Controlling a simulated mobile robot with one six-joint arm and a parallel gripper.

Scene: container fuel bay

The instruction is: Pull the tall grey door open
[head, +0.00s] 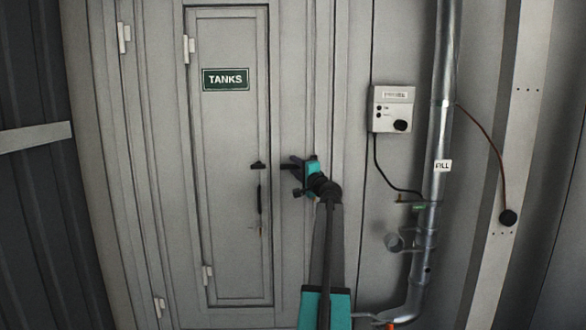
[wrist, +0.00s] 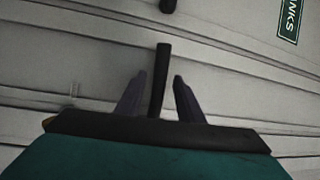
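The tall grey door (head: 228,140) stands closed in the head view, with a green TANKS sign (head: 226,79) and hinges on its left. It sits within a wider grey panel (head: 150,190), also hinged on the left. A dark upright handle (head: 260,200) and a small dark latch (head: 257,165) are near the door's right edge. My gripper (head: 291,179) is just right of them. In the wrist view, a dark bar (wrist: 160,80) lies between my gripper's (wrist: 153,85) two spread fingers, with gaps on both sides. What the bar is fixed to is hidden.
A grey control box (head: 393,108) with a hanging cable is on the wall to the right. A shiny vertical pipe (head: 438,130) runs beside it, with a valve (head: 397,242) low down. A pale bracket (head: 35,137) is on the dark left wall.

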